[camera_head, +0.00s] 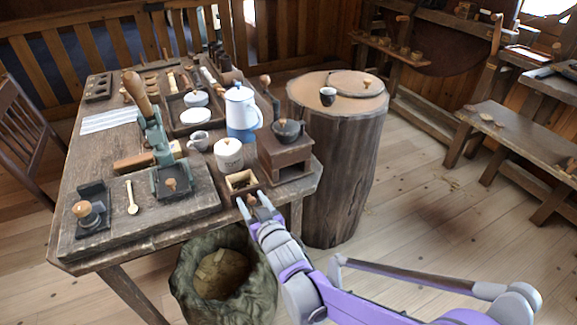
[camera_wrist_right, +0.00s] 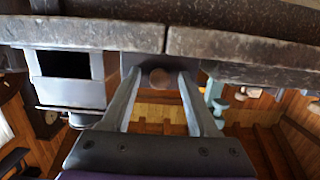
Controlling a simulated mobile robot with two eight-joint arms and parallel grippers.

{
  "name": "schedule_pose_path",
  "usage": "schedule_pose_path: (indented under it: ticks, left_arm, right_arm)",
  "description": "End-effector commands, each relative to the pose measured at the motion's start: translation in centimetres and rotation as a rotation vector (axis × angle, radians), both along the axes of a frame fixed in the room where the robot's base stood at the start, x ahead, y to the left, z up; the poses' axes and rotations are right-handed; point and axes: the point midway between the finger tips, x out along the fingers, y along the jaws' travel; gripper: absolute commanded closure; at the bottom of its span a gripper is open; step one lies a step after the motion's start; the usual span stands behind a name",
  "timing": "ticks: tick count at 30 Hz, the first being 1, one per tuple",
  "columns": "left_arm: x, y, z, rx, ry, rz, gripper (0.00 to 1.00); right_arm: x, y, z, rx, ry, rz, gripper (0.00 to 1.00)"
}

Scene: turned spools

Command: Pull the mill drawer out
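The mill (camera_head: 285,155) is a brown wooden box with a dark round top, near the table's front right corner. Its small open-topped drawer (camera_head: 241,182) shows at the mill's lower left, sticking out toward the table's front edge; I cannot tell how much stays inside. My right gripper (camera_head: 255,201) is at the drawer's front. In the right wrist view, a round brown knob (camera_wrist_right: 160,77) sits between the two fingers (camera_wrist_right: 160,88), with gaps visible on both sides, so the gripper looks open around it. My left gripper is not in view.
A white canister (camera_head: 229,154) and blue-white coffee pot (camera_head: 241,112) stand close behind the drawer. A green sack (camera_head: 190,285) is below the table edge.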

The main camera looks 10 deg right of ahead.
Motion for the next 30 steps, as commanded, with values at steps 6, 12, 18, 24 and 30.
schedule_pose_path:
  ticks: [6, 12, 18, 24, 30]
  left_arm:
    - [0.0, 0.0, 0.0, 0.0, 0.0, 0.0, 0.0]
    - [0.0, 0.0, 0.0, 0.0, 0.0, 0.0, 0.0]
    - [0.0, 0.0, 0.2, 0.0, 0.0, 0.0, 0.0]
    - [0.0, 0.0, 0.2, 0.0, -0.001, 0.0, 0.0]
    - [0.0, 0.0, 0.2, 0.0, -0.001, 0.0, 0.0]
  right_arm:
    - [0.0, 0.0, 0.0, 0.0, 0.0, 0.0, 0.37]
    - [-0.9, -0.3, 0.2, 0.001, 0.0, 0.0, 0.37]
    - [-4.5, -1.5, 0.8, -0.001, 0.0, -0.001, 0.37]
    - [-8.1, -2.6, 1.3, 0.0, 0.0, -0.001, 0.37]
    - [-9.9, -3.2, 1.6, -0.001, 0.0, 0.0, 0.37]
